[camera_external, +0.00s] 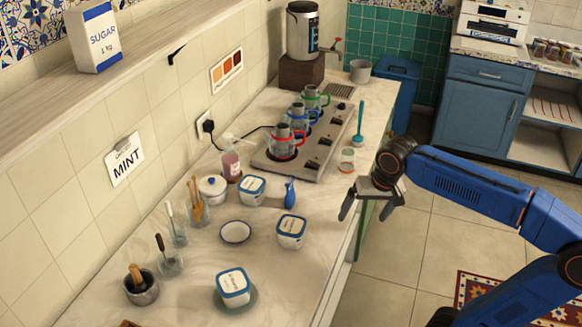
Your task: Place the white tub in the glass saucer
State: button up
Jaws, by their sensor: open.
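Three white tubs with blue-edged lids stand on the counter. One tub (233,285) is at the front, upright in a greenish clear glass saucer (252,305) whose rim shows around its base. A second tub (291,232) stands to the right, near the counter's edge. A third tub (251,190) is farther back, by a blue bottle. My gripper (365,217) is open and empty, with its fingers pointing down beyond the counter's right edge, to the right of the tubs and apart from them.
A white dark-rimmed dish (235,232) lies between the tubs. A mortar (141,288), utensil glasses (171,262), a lidded pot (212,188) and a blue bottle (290,192) stand nearby. A hot plate with pots (287,145) is behind. The front right counter is clear.

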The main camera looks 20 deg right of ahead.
jog(key=s+d+f+n+t, duration=0.1)
jog(key=s+d+f, duration=0.4)
jog(key=d+f, duration=0.2)
jog(key=s+d+f+n+t+h, duration=0.1)
jog(key=s+d+f+n, duration=0.1)
jog(key=s+d+f, duration=0.3)
jog(key=d+f, duration=0.3)
jog(key=shift+s, duration=0.4)
